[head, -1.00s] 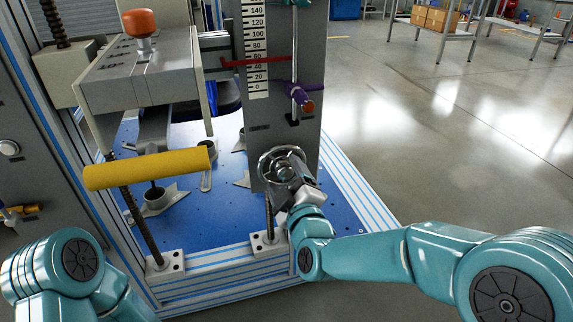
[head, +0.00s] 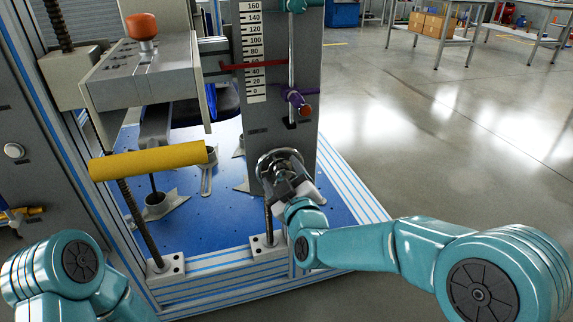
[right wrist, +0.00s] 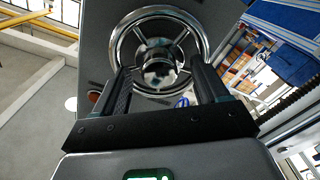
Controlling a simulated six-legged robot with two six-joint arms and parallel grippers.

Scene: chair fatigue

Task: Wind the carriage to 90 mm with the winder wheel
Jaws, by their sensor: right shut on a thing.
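The chrome winder wheel (head: 268,162) is low on the front of the grey column, and it fills the top middle of the right wrist view (right wrist: 120,38). My right gripper (head: 280,178) is at the wheel, its two fingers reaching to either side of the hub in the wrist view (right wrist: 163,88), shut on the wheel. The white scale (head: 251,50) runs from 0 up past 140. I cannot make out the carriage clearly. My left gripper is out of view.
A purple clamp with an orange end (head: 297,101) sits on the column above the wheel. A yellow padded bar (head: 150,161) and a grey head with an orange knob (head: 142,28) stand left. The floor (head: 420,130) at right is open.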

